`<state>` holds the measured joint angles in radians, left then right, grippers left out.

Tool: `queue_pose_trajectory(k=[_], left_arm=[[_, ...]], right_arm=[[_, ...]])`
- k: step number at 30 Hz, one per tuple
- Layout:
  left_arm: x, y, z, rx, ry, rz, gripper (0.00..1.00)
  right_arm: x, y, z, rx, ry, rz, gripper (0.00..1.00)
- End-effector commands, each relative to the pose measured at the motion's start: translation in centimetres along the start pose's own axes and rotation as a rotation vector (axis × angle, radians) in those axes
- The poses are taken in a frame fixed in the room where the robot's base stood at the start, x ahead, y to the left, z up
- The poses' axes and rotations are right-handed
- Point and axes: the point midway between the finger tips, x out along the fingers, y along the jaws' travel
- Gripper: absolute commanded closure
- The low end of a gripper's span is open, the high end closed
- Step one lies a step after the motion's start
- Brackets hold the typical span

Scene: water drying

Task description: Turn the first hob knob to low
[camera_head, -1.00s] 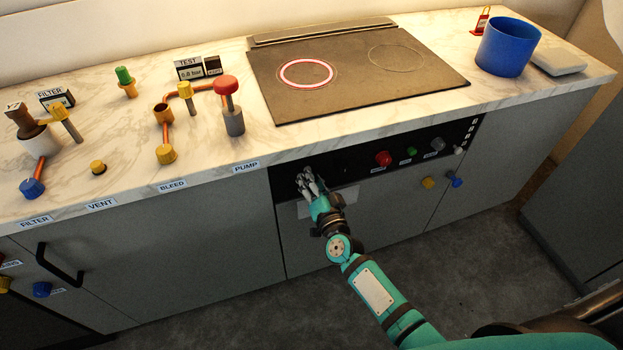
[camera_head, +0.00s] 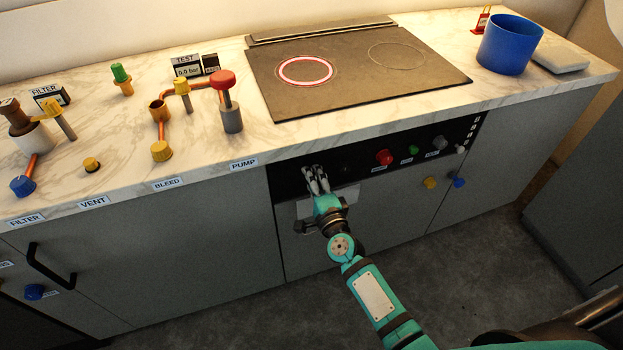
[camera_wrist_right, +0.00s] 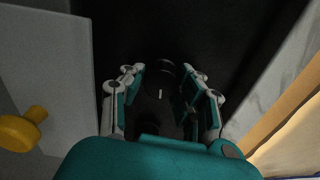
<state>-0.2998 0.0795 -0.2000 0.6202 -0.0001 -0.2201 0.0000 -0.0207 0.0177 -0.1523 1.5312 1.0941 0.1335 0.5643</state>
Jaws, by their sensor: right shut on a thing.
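The black hob panel (camera_head: 290,180) is set in the cabinet front below the counter. My right gripper (camera_head: 316,176) is at its left end, fingers close together around the first hob knob, which they hide in the head view. In the right wrist view the dark first knob (camera_wrist_right: 161,78), with a short white mark, sits between the fingers of my right gripper (camera_wrist_right: 165,80). A second dark knob (camera_head: 345,168) is to the right on the panel. The left hob ring (camera_head: 305,71) glows red; the right ring (camera_head: 396,56) is unlit. My left gripper is not in view.
Red (camera_head: 384,157), green (camera_head: 413,150) and grey (camera_head: 439,143) controls are further right on the panel. A yellow knob (camera_head: 430,182) and blue knob (camera_head: 458,182) stick out below. A blue pot (camera_head: 509,45) stands right of the hob.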

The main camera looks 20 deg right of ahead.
Motion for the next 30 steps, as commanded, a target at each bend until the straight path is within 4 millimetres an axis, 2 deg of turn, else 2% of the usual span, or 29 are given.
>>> queue_pose_trajectory(k=[10,26,27,30], left_arm=[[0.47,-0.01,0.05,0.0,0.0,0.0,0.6],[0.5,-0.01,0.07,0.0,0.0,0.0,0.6],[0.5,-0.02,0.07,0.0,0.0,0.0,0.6],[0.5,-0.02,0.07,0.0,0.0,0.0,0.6]], right_arm=[[-0.03,0.15,-0.05,0.134,0.001,0.002,1.0],[-0.03,0.13,-0.06,0.155,0.001,0.002,1.0],[-0.03,0.14,-0.06,0.155,0.001,0.002,0.66],[-0.03,0.13,-0.05,0.155,0.001,0.001,0.53]])
